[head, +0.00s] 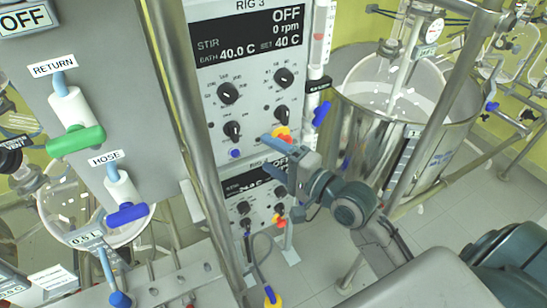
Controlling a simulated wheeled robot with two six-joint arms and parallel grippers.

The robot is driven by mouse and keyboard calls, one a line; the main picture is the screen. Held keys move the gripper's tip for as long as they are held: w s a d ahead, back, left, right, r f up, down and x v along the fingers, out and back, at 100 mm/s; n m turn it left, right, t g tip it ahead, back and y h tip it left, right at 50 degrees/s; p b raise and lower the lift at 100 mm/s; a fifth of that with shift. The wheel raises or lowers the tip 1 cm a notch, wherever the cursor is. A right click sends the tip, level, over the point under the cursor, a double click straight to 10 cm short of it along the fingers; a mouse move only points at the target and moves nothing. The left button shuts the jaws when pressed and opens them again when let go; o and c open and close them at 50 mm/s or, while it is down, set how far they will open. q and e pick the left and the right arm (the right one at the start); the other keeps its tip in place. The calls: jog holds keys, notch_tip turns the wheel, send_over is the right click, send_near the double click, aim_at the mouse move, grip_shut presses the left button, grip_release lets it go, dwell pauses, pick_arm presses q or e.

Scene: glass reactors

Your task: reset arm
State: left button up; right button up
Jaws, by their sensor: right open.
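My right gripper (268,156) is in the middle of the head view, in front of the control panels of the rig. Its two grey-blue fingers point left and stand apart, with nothing seen between them. The upper panel (245,60), marked RIG 3, reads OFF, 0 rpm, bath 40.0 C and set 40 C. The lower panel (236,186) is partly hidden by the gripper. My right arm comes in from the lower right. My left gripper is not in view.
A steel vessel (365,125) with a glass reactor stands at the right behind metal posts. At the left are a RETURN valve with a green handle (75,141) and a HOSE valve with a blue handle (127,214). A steel post (190,110) runs left of the panels.

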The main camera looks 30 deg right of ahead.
dwell(0.4)
